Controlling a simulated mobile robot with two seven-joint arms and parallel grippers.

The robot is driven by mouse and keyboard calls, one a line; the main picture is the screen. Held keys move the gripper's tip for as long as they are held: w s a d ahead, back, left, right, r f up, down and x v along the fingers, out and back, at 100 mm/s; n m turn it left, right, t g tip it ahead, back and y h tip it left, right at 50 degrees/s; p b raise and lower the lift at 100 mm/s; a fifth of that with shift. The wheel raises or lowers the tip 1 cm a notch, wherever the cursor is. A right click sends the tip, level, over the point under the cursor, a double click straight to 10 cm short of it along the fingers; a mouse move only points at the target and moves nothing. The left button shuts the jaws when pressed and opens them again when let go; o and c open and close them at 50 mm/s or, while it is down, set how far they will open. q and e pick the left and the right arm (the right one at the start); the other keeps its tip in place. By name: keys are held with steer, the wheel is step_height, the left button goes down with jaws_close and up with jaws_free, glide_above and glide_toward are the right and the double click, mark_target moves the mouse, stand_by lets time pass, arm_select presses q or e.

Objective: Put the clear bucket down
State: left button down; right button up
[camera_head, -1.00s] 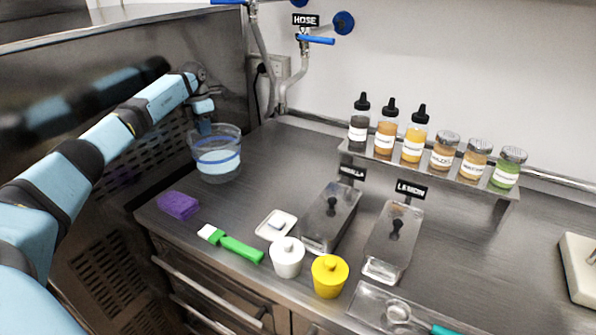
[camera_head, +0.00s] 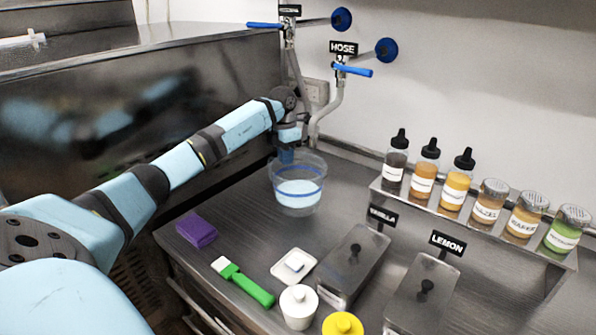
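The clear bucket (camera_head: 298,196) is at the back left of the steel counter, upright, with a blue band and pale liquid inside. Its base appears to be on or just above the counter; I cannot tell which. My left gripper (camera_head: 287,154) points down at the bucket's back-left rim. Its fingertips are partly hidden behind or inside the clear wall, so its grip on the rim cannot be made out. My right gripper is out of view.
A purple sponge (camera_head: 196,231), green-handled brush (camera_head: 244,283), small white dish (camera_head: 294,266) and white pot (camera_head: 298,306) stand in front. Lidded steel tubs (camera_head: 353,262) are to the right. A bottle rack (camera_head: 470,225) lines the wall. Hose taps (camera_head: 341,85) rise behind the bucket.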

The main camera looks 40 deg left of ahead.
mark_target(297, 172)
arm_select(q)
steer(key=d, duration=0.4)
steer(key=shift+w+d, duration=0.2)
steer(key=shift+w, duration=0.05)
steer(key=shift+a+f+p, duration=0.1)
steer(key=shift+f+p, duration=0.2)
steer(key=shift+f, duration=1.4)
steer(key=c, duration=1.4)
jaws_free()
steer(key=shift+f, duration=0.1)
steer(key=shift+o, duration=0.2)
step_height(297, 172, up, 12)
steer(key=shift+a, duration=0.45)
steer(key=shift+w, duration=0.1)
